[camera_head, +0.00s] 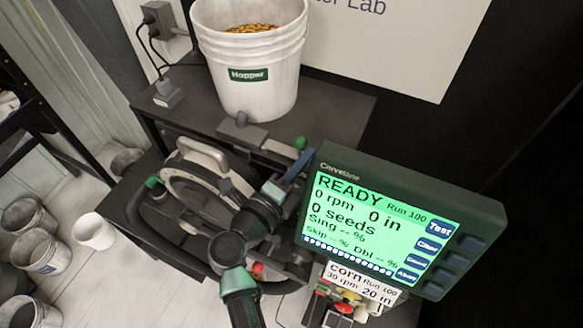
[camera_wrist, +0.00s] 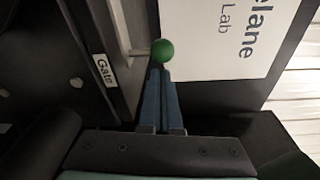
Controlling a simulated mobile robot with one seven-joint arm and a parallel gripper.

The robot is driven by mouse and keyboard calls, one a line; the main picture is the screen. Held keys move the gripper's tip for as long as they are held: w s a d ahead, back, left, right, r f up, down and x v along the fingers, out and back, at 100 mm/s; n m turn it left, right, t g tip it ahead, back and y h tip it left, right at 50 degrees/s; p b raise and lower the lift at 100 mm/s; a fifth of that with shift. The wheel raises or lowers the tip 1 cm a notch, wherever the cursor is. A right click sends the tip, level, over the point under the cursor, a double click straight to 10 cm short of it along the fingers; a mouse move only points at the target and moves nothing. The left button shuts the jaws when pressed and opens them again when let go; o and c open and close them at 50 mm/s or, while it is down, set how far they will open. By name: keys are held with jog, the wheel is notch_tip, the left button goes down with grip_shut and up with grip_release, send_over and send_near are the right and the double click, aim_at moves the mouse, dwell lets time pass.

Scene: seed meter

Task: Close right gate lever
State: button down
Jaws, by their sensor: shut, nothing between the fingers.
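The right gate lever ends in a green ball knob (camera_head: 300,142), which shows on the meter's right side, below the hopper. In the wrist view the green knob (camera_wrist: 162,51) sits on a thin pale rod near a "Gate" label (camera_wrist: 104,70). My gripper (camera_wrist: 160,72) is shut, its blue fingers side by side. The fingertips are right at the near side of the knob, touching it or almost so; I cannot tell which. In the head view the blue fingers of my gripper (camera_head: 303,158) point up toward the knob, and the monitor partly hides them.
A white hopper bucket (camera_head: 248,75) stands on the dark bench behind the meter (camera_head: 190,185). The monitor (camera_head: 385,220), reading READY, stands close to the right of my arm. Another green knob (camera_head: 152,182) is at the left, and a red knob (camera_head: 257,268) is in front.

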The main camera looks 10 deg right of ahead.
jog(key=shift+x, duration=0.8)
jog(key=w+a, duration=0.2)
jog(key=a, duration=0.1)
jog(key=w+a+b, duration=0.1)
jog(key=a, duration=0.1)
jog(key=shift+w+a, duration=0.1)
jog(key=shift+w, duration=0.1)
jog(key=shift+s, duration=0.1)
